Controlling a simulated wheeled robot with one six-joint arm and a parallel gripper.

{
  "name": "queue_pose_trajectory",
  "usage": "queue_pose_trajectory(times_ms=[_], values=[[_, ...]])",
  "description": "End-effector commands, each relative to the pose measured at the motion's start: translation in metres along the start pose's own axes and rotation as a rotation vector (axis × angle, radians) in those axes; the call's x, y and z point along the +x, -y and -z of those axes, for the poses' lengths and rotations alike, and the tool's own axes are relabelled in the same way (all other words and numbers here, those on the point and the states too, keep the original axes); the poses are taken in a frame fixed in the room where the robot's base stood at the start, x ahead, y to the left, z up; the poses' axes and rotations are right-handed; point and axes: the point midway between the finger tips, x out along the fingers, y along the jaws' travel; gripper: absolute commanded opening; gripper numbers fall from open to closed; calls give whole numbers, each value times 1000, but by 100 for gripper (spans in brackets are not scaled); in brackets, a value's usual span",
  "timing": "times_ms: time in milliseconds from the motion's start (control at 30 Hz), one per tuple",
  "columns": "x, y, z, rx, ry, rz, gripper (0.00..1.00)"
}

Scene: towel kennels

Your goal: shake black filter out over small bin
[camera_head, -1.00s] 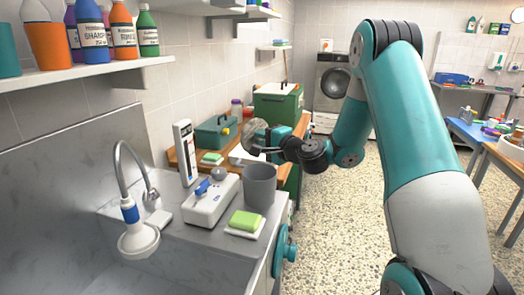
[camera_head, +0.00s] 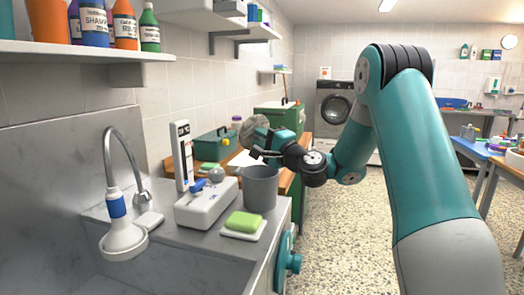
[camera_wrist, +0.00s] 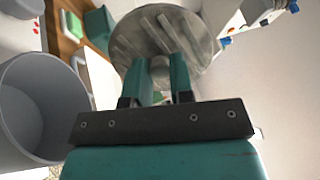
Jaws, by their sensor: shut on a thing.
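My gripper (camera_wrist: 163,76) is shut on the filter (camera_wrist: 140,38), a round disc with raised ribs that looks grey and covered with fluff rather than black. The filter also shows in the head view (camera_head: 254,128), tilted, above and behind the small bin. The small bin (camera_head: 260,188) is a grey, round, open-topped container on the counter. In the wrist view the bin (camera_wrist: 48,85) lies at the left, with its open mouth showing and the filter off to its upper right. My fingers hide part of the filter. No loose fluff shows in the bin.
A white device (camera_head: 207,203) stands left of the bin, and a green sponge (camera_head: 243,221) on a white dish lies in front. A faucet (camera_head: 125,200) is at the left. A green toolbox (camera_head: 215,146) and a green box (camera_head: 278,117) stand behind.

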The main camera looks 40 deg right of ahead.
Motion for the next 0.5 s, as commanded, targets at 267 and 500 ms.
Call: queue_pose_trajectory(times_ms=[267, 500], values=[[-1, -10, 0, 0, 2, 84, 1], [0, -8, 0, -1, 2, 135, 1]])
